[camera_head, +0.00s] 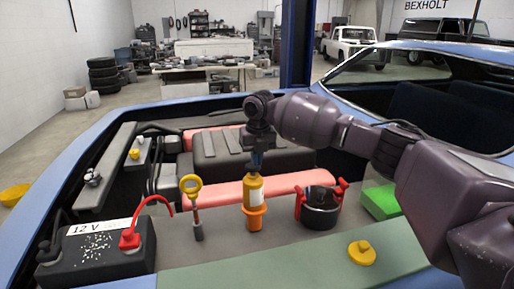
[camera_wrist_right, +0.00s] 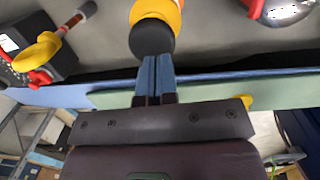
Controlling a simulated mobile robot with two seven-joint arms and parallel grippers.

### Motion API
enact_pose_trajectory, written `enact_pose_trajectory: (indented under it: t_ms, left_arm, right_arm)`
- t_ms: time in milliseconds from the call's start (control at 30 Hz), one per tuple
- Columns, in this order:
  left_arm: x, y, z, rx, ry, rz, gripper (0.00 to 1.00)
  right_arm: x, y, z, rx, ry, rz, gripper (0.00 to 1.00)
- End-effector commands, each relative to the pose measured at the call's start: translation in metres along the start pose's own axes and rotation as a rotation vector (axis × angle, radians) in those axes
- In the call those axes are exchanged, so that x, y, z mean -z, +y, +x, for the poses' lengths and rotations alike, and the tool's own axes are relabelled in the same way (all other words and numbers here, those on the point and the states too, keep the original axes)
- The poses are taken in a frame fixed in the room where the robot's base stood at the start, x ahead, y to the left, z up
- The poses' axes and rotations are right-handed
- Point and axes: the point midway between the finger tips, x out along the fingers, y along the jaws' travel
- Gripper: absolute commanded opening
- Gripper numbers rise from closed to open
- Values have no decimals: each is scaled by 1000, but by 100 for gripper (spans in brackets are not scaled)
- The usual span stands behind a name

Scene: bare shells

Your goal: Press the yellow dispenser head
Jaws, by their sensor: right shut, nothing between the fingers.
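An upright orange-yellow dispenser bottle (camera_head: 254,219) with a white label and a yellow upper part (camera_head: 253,181) stands in the engine bay, in the middle of the head view. My right gripper (camera_head: 257,168) points down directly above it. Its blue fingers are shut together with nothing between them. In the right wrist view the fingertips (camera_wrist_right: 155,58) meet the edge of a dark round piece (camera_wrist_right: 152,38) at the near end of the yellow bottle (camera_wrist_right: 156,12). I cannot tell whether they touch it. My left gripper is not in view.
A yellow-handled dipstick (camera_head: 191,186) and a black 12 V battery (camera_head: 104,255) with a red clamp are to the left. A black pot with red handles (camera_head: 319,208), a green block (camera_head: 381,201) and a yellow cap (camera_head: 361,254) are to the right. The green front ledge (camera_head: 270,268) is mostly bare.

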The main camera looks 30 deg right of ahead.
Motion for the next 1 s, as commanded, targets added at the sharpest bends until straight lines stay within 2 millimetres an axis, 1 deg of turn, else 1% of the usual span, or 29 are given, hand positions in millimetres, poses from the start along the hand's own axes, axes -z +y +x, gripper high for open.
enact_pose_trajectory:
  t_ms: [33, 133, 500, 567, 733, 1000]
  left_arm:
    - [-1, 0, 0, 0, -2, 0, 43]
    - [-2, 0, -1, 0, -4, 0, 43]
    - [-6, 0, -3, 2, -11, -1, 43]
    - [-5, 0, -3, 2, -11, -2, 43]
    - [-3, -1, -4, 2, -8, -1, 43]
    - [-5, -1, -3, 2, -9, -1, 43]
  right_arm:
    - [0, 0, 4, 0, 0, 0, 0]
    - [0, 0, 7, 0, 0, 0, 0]
    - [0, 0, 9, 0, 0, 0, 0]
    - [0, 0, 12, -1, 1, 0, 0]
    - [2, 0, 27, -1, 0, 0, 0]
    - [2, -1, 30, 0, 3, -1, 0]
